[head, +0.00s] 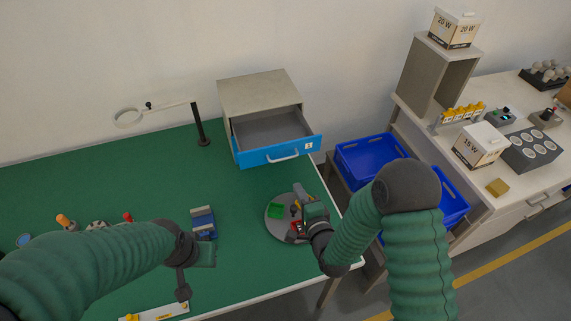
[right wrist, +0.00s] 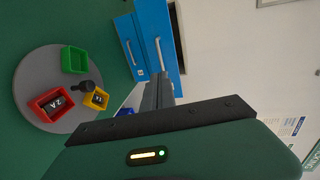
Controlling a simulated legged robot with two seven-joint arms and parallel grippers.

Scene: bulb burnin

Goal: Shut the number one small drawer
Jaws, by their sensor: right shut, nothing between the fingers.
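A small beige cabinet (head: 258,92) stands at the back of the green table. Its drawer with a blue front (head: 265,153) is pulled out and looks empty; the small label on it is too blurred to read surely. The blue front with its pale handle also shows in the right wrist view (right wrist: 129,40), beside a second blue panel with a handle (right wrist: 155,30). My right gripper (head: 299,193) is shut and empty, in front of the drawer and apart from it; its fingers show in the right wrist view (right wrist: 160,90). My left gripper (head: 196,272) is low at the left; its jaws are unclear.
A round grey tray (head: 273,228) with red, green and yellow bins lies below my right gripper. A blue-grey block (head: 203,221) and a magnifier lamp (head: 200,125) stand left. Blue crates (head: 365,160) sit right of the table edge.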

